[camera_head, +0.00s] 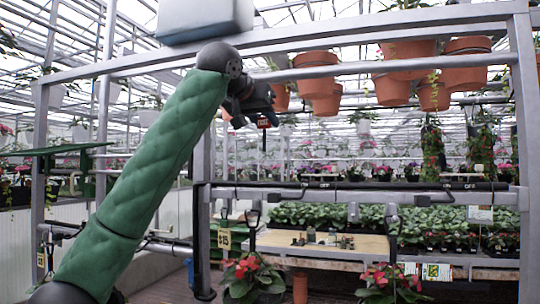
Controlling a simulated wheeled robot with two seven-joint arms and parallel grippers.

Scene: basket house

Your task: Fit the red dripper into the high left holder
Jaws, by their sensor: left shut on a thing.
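My left gripper (256,112) is raised in the upper middle, at the end of my green-sleeved arm, just below the upper metal rail. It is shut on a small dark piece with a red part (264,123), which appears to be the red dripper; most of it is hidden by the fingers. The piece hangs in the air, apart from the bench below. I cannot tell which fitting on the frame is the high left holder. My right gripper is not in view.
A grey metal frame (370,27) spans the view, with several terracotta pots (391,88) hanging right of the gripper. Below are a wooden board (285,242) with small items, dense green seedlings (430,222), and red-flowered plants (252,278). A pale box (204,18) is above my arm.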

